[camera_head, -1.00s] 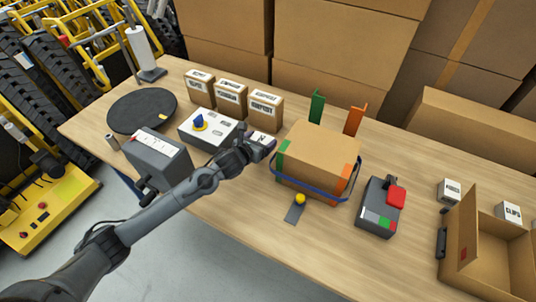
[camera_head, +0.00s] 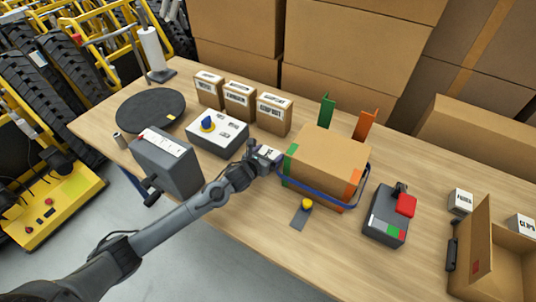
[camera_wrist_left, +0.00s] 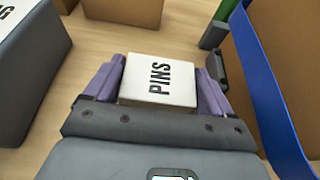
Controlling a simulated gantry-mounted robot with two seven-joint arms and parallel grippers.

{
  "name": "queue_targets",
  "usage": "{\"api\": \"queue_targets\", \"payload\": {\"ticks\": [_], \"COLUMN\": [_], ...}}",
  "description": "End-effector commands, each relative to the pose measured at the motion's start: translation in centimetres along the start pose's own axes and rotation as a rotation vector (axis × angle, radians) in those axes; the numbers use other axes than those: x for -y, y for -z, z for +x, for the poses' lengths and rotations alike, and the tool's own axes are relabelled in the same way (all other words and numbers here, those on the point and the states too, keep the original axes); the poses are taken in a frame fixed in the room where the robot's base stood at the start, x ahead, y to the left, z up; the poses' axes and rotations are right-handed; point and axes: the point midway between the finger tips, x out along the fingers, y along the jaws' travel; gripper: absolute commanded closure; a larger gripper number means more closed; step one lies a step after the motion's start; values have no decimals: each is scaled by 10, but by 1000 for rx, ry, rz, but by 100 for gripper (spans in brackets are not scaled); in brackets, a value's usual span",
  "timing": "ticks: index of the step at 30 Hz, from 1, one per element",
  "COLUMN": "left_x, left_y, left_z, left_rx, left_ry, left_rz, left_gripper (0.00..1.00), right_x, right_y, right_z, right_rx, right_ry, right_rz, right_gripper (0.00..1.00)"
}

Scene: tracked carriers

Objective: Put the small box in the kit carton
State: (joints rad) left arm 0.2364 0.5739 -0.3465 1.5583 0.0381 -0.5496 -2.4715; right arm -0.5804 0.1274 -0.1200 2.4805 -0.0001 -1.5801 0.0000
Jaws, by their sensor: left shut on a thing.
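My left gripper (camera_head: 262,155) is shut on a small white box marked PINS (camera_wrist_left: 160,80), with one purple finger on each side of it in the left wrist view. The box shows only as a small pale patch at the fingertips in the head view. The gripper is just left of the closed strapped carton; whether the box touches the table cannot be told. An open carton (camera_head: 483,245) with its near-left flap raised stands at the far right, cut off by the frame edge; it looks like the kit carton. My right gripper is not in view.
The closed carton (camera_head: 330,155) with a blue strap (camera_head: 320,200) stands between my gripper and the open carton. A grey device with a red part (camera_head: 386,215) and a white box (camera_head: 460,201) also lie between. Labelled boxes (camera_head: 240,100) stand behind.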

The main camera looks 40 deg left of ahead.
Motion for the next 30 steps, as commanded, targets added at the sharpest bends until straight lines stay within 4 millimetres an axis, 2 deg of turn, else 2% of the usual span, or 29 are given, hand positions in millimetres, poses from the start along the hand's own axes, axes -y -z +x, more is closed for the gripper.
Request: {"api": "queue_targets", "payload": {"ticks": [1, 2, 4, 14, 17, 30], "left_x": [0, 0, 0, 0, -1, 0], "left_y": [2, 2, 2, -3, -2, -2], "left_z": [1, 1, 1, -1, -9, -85], "left_rx": [1, 0, 0, 0, -1, -2], "left_ry": [0, 0, 0, 0, -1, 1], "left_rz": [1, 0, 0, -1, 2, 5], "left_gripper": [57, 12, 1, 0, 0, 0], "right_x": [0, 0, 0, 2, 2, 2], "right_y": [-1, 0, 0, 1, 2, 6], "right_z": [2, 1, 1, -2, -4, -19], "right_rx": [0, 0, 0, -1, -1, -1], "right_ry": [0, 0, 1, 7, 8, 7], "right_rz": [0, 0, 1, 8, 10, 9], "right_gripper": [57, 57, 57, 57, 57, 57]}}
